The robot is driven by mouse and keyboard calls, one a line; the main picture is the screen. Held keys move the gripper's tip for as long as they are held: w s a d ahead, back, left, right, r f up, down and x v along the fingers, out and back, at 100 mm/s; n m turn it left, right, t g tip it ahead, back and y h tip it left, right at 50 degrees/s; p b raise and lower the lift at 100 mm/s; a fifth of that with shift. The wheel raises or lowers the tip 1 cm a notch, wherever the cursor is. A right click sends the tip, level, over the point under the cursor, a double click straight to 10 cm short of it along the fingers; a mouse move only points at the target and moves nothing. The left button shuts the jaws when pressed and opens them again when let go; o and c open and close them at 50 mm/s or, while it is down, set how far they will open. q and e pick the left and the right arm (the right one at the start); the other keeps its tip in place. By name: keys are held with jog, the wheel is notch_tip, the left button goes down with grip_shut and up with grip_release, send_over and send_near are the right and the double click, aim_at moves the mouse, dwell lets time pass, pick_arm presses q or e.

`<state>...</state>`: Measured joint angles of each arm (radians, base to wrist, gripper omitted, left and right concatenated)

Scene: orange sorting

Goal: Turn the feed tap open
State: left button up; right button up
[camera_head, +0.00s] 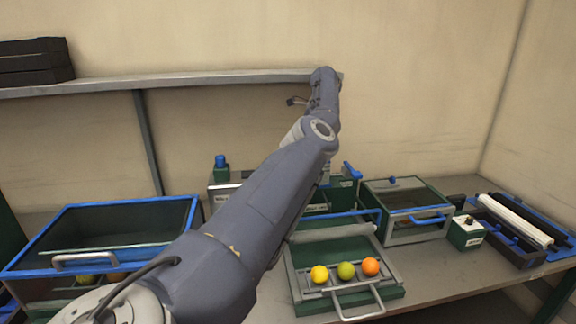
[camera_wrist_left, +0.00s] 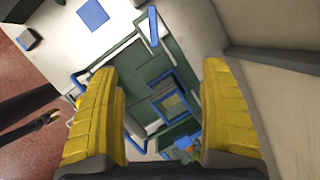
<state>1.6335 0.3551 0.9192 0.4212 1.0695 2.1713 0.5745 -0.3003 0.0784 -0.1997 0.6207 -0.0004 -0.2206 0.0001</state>
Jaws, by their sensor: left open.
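A blue lever (camera_head: 352,170), which looks like the feed tap handle, stands tilted on a green labelled housing (camera_head: 343,183) at the back of the table, just right of my left arm. In the left wrist view a slanted blue bar (camera_wrist_left: 153,27) shows above the fingers; I cannot tell if it is the same lever. My left gripper (camera_wrist_left: 160,110) has its two yellow fingers wide apart with nothing between them, above the green and blue equipment. In the head view my raised left arm hides the gripper and part of the housing.
A tray (camera_head: 340,288) with three fruits stands in front. A blue-rimmed bin (camera_head: 110,235) is left, a lidded box (camera_head: 408,205) right, then a small white-topped box (camera_head: 467,232) and a roller unit (camera_head: 518,222). A shelf (camera_head: 180,80) runs along the wall behind my arm.

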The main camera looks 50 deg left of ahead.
pick_arm(q)
jog(key=shift+o, duration=0.6)
jog(key=shift+r+t, duration=0.3)
jog(key=shift+r, duration=0.2)
jog(key=s+a+r+m+t+h, duration=0.1)
jog(key=s+m+t, duration=0.1)
jog(key=s+m, duration=0.5)
jog(key=s+a+r+m+t, duration=0.2)
jog(key=s+m+t, duration=0.1)
jog(key=m, duration=0.8)
jog(key=shift+g, duration=0.3)
jog(key=x, duration=1.7)
jog(key=shift+w+d+f, duration=0.35)
jog(key=shift+f, duration=0.05)
jog(key=c, duration=1.2)
